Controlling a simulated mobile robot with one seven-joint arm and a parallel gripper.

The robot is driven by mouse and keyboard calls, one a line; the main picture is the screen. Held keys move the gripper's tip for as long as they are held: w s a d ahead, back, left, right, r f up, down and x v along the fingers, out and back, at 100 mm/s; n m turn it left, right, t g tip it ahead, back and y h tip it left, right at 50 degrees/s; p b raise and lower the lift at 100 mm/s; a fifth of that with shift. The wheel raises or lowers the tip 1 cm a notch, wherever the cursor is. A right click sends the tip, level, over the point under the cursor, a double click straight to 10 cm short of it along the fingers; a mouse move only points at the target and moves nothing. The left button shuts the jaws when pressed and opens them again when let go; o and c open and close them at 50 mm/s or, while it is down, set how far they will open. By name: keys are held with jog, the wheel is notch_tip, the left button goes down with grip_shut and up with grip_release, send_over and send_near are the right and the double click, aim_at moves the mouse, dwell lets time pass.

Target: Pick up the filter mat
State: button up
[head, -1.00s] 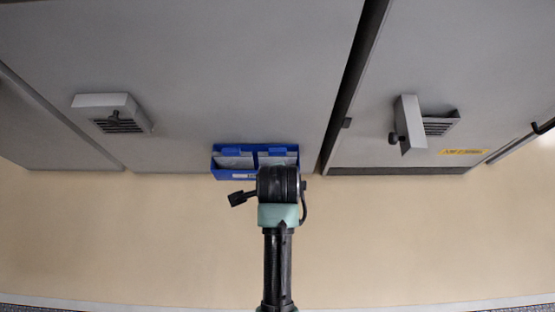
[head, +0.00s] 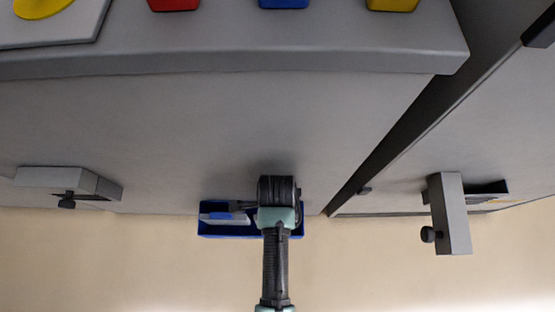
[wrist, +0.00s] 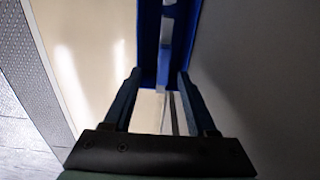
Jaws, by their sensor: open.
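A blue holder (head: 203,233) sits low against the grey cabinet front in the head view, left of my wrist. A pale grey mat with a blue tab, which looks like the filter mat (head: 215,217), stands in its left part. A narrow pale and blue strip, probably the mat's edge (wrist: 167,25), shows inside the holder, beyond the fingertips. I cannot tell whether anything touches the fingers.
Grey vent covers with dark knobs stick out of the cabinet at left (head: 50,180) and right (head: 452,215). A grey ledge (head: 250,62) above carries red, blue and yellow items. Beige floor (head: 130,265) lies open below.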

notch_tip(320, 180, down, 7)
jog(key=b, duration=0.3)
jog(key=shift+s+r, duration=0.1)
jog(key=shift+r, duration=0.05)
jog(key=f+b, duration=0.4)
jog(key=f, duration=0.1)
jog(key=shift+w+f+b, duration=0.15)
jog(key=shift+w+b, duration=0.2)
jog(key=shift+w, duration=0.05)
jog(key=shift+c, duration=0.3)
grip_shut()
